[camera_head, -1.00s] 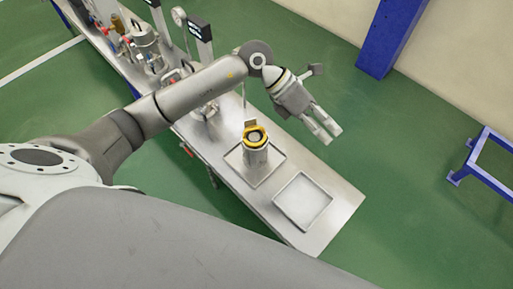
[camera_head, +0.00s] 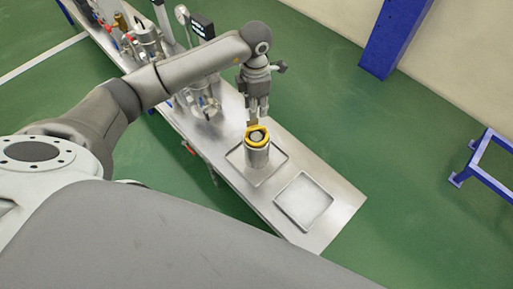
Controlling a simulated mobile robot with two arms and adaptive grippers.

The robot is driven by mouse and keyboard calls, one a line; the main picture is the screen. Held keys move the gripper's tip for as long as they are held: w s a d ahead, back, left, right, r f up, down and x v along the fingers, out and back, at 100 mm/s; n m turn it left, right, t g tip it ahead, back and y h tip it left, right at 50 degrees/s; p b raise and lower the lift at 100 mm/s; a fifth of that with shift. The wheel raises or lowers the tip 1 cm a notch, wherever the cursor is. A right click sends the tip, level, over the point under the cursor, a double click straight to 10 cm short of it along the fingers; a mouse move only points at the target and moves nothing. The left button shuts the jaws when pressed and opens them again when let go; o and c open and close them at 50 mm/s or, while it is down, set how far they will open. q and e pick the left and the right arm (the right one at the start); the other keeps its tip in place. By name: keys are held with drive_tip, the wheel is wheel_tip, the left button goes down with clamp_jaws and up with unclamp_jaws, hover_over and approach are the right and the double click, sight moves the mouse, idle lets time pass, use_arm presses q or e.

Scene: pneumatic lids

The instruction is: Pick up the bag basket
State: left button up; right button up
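A steel cylinder (camera_head: 257,158) with a yellow ring (camera_head: 257,136) around its top stands upright in a shallow square tray on the steel bench. It is the likeliest bag basket or its holder; I cannot tell which part is the basket. My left gripper (camera_head: 258,117) points down just above and behind the ring. A small gap shows between its two fingers, and no object shows between them. Whether the fingertips touch the ring is not clear. My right gripper is not in view.
The steel bench (camera_head: 328,232) runs from upper left to lower right. An empty square tray (camera_head: 304,201) lies right of the cylinder. Vessels and valves (camera_head: 147,42) crowd its far left part. A blue post (camera_head: 395,38) and blue frame (camera_head: 480,152) stand right on open green floor.

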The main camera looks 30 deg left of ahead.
use_arm(q)
drive_tip(key=f, duration=0.2)
drive_tip(key=a+f, duration=0.1)
drive_tip(key=f, duration=0.1)
drive_tip(key=shift+s+f+p, duration=0.1)
drive_tip(key=shift+f+p, duration=0.05)
drive_tip(key=shift+p, duration=0.2)
drive_tip(key=shift+f, duration=0.5)
clamp_jaws()
drive_tip(key=shift+r, duration=0.1)
